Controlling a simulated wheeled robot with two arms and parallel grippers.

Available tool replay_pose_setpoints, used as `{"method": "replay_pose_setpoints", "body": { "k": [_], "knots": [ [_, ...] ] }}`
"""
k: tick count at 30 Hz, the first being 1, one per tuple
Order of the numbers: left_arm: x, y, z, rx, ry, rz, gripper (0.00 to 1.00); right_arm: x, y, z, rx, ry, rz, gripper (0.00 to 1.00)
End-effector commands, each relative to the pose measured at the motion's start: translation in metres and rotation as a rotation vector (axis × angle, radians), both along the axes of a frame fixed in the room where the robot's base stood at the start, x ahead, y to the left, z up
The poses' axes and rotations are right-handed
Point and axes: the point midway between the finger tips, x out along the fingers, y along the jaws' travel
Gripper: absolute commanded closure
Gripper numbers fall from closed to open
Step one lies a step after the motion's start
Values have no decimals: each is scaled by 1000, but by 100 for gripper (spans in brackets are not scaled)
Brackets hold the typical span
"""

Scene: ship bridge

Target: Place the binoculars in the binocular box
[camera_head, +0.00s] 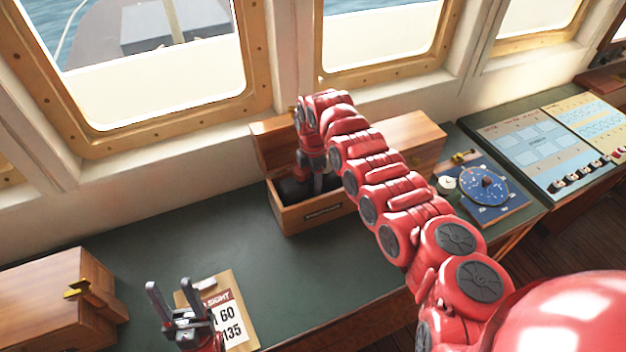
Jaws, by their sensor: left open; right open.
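The binocular box (310,214) is an open wooden box with a dark label on its front, standing on the green counter below the windows. Dark binoculars (292,188) show inside it, at its left part, partly hidden by my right gripper. My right gripper (318,184) points down into the box, open, with its fingers at the binoculars; whether they touch cannot be told. My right arm covers the box's right part. My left gripper (172,300) is open and empty, raised near the front edge of the counter, in front of a clipboard.
A clipboard (236,318) with a printed sheet lies near the front edge. A wooden box (60,300) with a brass latch stands at left. A blue dial instrument (484,190) and control panels (540,150) are at right. The counter (190,240) left of the binocular box is clear.

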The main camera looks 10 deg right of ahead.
Motion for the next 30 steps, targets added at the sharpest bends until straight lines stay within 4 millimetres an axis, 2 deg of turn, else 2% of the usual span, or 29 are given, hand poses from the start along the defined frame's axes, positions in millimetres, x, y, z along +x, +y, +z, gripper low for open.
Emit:
{"method": "replay_pose_setpoints", "body": {
  "k": [8,15,24,30],
  "knots": [
    [0,0,5,0,0,0,50,0,-1,11,0,-1,-1,40],
    [0,0,15,0,0,0,50,1,0,53,0,-4,-1,40],
    [0,0,10,0,0,0,50,1,0,114,0,-4,0,40],
    [0,0,10,0,0,0,50,0,0,123,1,-1,0,40]
  ]
}}
